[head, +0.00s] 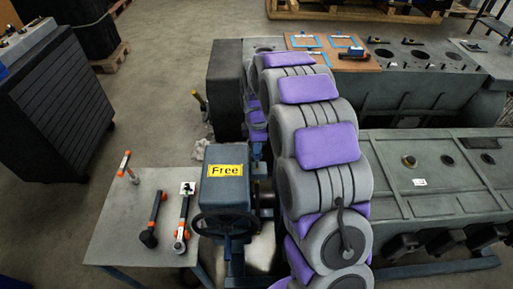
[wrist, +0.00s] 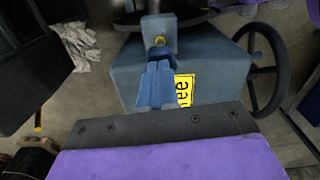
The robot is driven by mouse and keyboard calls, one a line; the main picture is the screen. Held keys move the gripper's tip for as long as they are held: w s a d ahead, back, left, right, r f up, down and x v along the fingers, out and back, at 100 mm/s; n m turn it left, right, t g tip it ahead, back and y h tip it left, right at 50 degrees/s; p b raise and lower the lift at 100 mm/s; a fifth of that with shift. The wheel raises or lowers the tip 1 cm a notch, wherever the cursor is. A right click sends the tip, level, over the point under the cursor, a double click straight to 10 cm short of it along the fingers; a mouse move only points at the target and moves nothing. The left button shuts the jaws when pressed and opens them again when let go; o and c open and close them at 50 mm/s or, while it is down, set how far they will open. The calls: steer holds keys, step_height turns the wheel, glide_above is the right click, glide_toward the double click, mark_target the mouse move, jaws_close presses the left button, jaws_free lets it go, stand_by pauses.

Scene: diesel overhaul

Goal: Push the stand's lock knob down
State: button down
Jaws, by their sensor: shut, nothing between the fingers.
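The stand (head: 226,187) is a blue-grey box with a yellow label reading "Free" and a dark handwheel on its front. In the wrist view the stand (wrist: 205,65) fills the upper middle, with its label partly covered. My gripper (wrist: 158,66) shows there as a shut blue-grey prong ahead of a dark plate, empty, over the stand. A small block with a yellow round spot (wrist: 158,38) lies just beyond the fingertips. I cannot tell whether it is the lock knob or whether the fingers touch it. In the head view my arm hides the gripper.
A grey side table (head: 110,235) left of the stand holds several hand tools. A dark cabinet (head: 60,110) stands at the far left. Long grey engine housings (head: 440,180) fill the right. A white rag (wrist: 78,45) lies on the floor.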

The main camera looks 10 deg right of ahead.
steer(key=shift+f, duration=0.5)
step_height(320, 180, up, 8)
steer(key=p, duration=0.3)
steer(key=shift+r, duration=0.1)
stand_by(0.3)
steer(key=s+r+m, duration=0.4)
steer(key=s, duration=0.6)
steer(key=s+r+m, duration=0.4)
steer(key=s+r, duration=0.1)
steer(key=s, duration=0.5)
steer(key=s+m+g, duration=0.1)
steer(key=s+m, duration=0.7)
steer(key=s, duration=1.2)
steer(key=shift+m+g, duration=0.4)
